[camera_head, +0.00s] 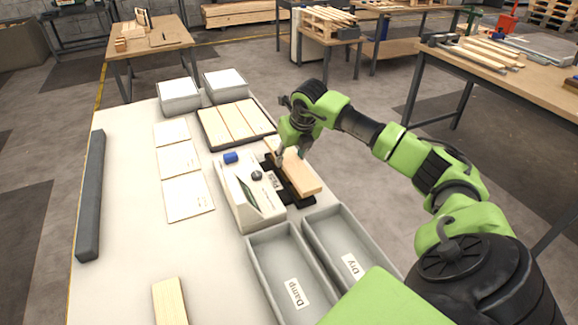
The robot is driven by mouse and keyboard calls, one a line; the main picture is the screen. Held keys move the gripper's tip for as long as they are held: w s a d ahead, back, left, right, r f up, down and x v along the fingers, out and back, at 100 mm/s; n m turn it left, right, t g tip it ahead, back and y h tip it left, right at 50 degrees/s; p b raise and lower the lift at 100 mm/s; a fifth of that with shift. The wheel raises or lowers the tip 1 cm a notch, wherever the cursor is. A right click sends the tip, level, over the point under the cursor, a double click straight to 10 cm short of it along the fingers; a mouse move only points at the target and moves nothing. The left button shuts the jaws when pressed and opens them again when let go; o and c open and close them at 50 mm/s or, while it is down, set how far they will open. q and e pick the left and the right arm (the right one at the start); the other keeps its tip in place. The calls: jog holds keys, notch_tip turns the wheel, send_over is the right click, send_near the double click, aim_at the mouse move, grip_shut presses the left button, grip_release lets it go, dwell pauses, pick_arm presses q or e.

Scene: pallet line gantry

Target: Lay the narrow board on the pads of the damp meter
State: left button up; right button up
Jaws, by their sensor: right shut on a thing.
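The narrow board (303,177) is a pale wooden strip in the head view. It lies over the black pads (297,200) of the damp meter, its length running along them. I cannot tell whether it touches the pads. The damp meter (238,201) is a white box with a dark knob and a blue part on top, left of the board. My right gripper (290,156) is shut on the far part of the board, reaching in from the right. The board's far end is partly hidden by the gripper. My left gripper is not in view.
Grey trays labelled Damp (262,267) and Dry (318,232) stand in front of the meter. A dark tray (207,141) with boards lies behind it. Another board (170,302) lies at the front, white cards (187,197) left, a grey beam (90,200) at the left edge.

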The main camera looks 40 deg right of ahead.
aim_at(290, 162)
jog(key=f+b, duration=0.1)
jog(key=f, duration=0.1)
jog(key=f+b, duration=0.1)
jog(key=shift+w+a+f, duration=0.15)
jog(key=shift+a+f, duration=0.05)
jog(key=shift+f, duration=0.2)
jog(key=shift+r, duration=0.1)
jog(key=o, duration=1.2)
jog(key=p+v, duration=0.6)
jog(key=v, duration=0.4)
jog(key=shift+r, duration=0.35)
jog(key=shift+s+a+r, duration=0.1)
jog(key=shift+s+r, duration=0.3)
jog(key=shift+r, duration=0.2)
